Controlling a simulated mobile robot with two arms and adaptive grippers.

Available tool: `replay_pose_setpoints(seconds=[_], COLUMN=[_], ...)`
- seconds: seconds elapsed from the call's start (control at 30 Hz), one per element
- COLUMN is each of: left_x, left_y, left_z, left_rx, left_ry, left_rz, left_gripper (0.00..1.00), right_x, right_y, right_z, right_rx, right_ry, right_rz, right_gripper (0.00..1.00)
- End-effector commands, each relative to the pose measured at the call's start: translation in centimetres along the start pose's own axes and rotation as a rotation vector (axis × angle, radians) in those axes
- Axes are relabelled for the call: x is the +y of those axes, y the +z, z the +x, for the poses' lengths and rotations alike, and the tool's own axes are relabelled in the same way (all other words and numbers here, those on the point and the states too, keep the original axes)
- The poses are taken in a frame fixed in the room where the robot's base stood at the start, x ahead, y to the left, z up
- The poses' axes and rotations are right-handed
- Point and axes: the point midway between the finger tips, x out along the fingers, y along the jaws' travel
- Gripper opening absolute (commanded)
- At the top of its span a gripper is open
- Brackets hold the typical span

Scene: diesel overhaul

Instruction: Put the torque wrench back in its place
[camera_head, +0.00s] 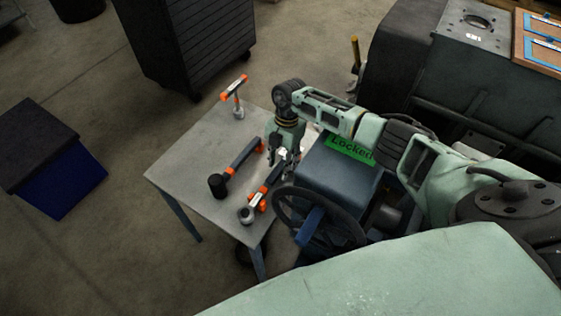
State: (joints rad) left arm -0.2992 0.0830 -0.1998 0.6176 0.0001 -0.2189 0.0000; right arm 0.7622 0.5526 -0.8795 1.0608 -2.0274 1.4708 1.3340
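A long tool with a grey round head, dark shaft and orange bands (259,197), which looks like the torque wrench, lies along the right side of the grey metal table (185,155). My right gripper (281,160) points down at the far end of this tool. Its fingers overlap the tool end in the picture, and I cannot tell whether they are closed on it. A black-headed mallet with orange bands (235,170) lies just left of it. My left gripper is not in view.
An orange-ended T-handle tool (236,95) stands at the table's back. A blue machine with a handwheel (318,218) and a green "Locked" sign (350,149) adjoins the table's right. A wooden board with blue tool-shaped inserts (541,42) is at upper right. The table's left part is clear.

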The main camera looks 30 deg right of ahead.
Motion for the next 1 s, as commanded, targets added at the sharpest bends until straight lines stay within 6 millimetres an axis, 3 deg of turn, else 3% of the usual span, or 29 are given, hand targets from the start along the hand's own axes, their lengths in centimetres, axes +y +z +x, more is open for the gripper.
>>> replay_pose_setpoints(seconds=[0.17, 0.6, 1.0], left_x=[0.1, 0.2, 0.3], left_y=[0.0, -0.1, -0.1], left_z=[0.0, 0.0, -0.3], left_rx=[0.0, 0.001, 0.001], left_ry=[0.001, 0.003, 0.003], left_rz=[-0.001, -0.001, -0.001], left_gripper=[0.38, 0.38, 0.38], right_x=[0.0, 0.1, 0.1], right_y=[0.2, 0.1, -0.1], right_z=[-1.9, -10.5, -12.4], right_rx=[-0.003, -0.001, 0.001], right_ry=[0.003, 0.004, 0.002], right_rz=[0.0, -0.001, 0.0], right_gripper=[0.39, 0.39, 0.39])
